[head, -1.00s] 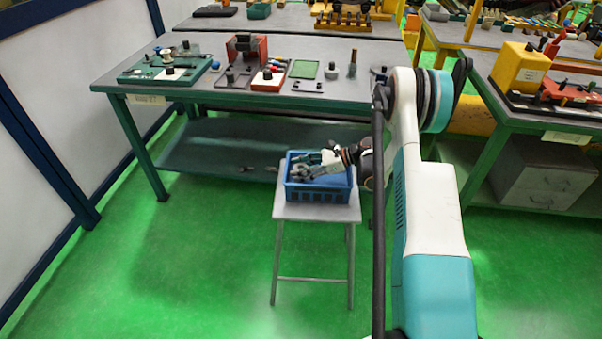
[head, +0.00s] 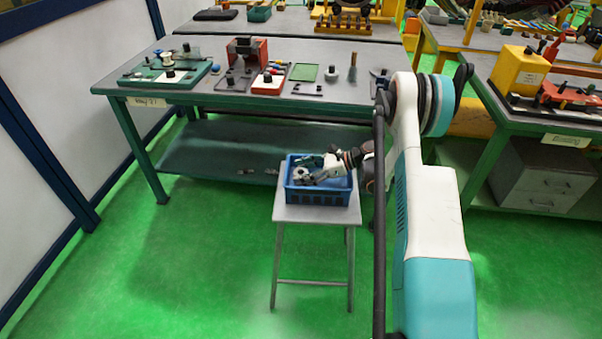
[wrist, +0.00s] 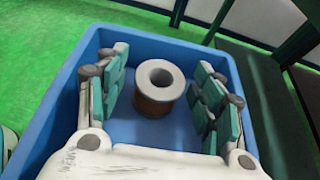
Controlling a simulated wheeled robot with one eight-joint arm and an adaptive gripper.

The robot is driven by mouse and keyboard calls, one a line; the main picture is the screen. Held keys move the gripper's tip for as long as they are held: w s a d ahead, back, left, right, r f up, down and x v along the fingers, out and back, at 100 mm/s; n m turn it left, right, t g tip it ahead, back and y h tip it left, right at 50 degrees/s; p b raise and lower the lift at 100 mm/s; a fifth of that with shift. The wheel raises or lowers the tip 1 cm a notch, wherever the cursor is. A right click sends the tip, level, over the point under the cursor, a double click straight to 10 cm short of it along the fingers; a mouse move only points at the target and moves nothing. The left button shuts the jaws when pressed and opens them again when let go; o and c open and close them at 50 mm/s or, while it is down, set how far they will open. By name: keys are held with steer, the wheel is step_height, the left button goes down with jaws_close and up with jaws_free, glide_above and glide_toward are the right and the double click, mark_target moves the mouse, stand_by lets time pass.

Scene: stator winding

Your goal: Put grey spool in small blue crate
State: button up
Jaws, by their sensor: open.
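The grey spool (wrist: 158,88) has pale grey flanges, an open centre hole and a copper-brown winding. In the wrist view it stands upright on the floor of the small blue crate (wrist: 182,133). My gripper (wrist: 160,92) is open inside the crate, with its teal-padded fingers on either side of the spool and a gap to each side. In the head view the crate (head: 320,198) sits on a small stool, and my gripper (head: 303,170) reaches into it from the right. The spool (head: 299,175) is small and partly hidden there.
The grey stool (head: 285,213) stands in front of a long green-legged workbench (head: 225,107) with parts and trays on top. A second bench with a yellow box (head: 519,69) stands at the right. The green floor left of the stool is clear.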

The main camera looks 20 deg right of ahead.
steer(key=p+v, duration=0.3)
steer(key=v, duration=0.6)
steer(key=shift+s+d+r, duration=0.15)
steer(key=shift+d+r, duration=0.05)
steer(key=shift+d, duration=0.1)
steer(key=shift+s+d+r+p, duration=0.2)
steer(key=shift+s+d+p, duration=0.2)
steer(key=shift+d, duration=0.2)
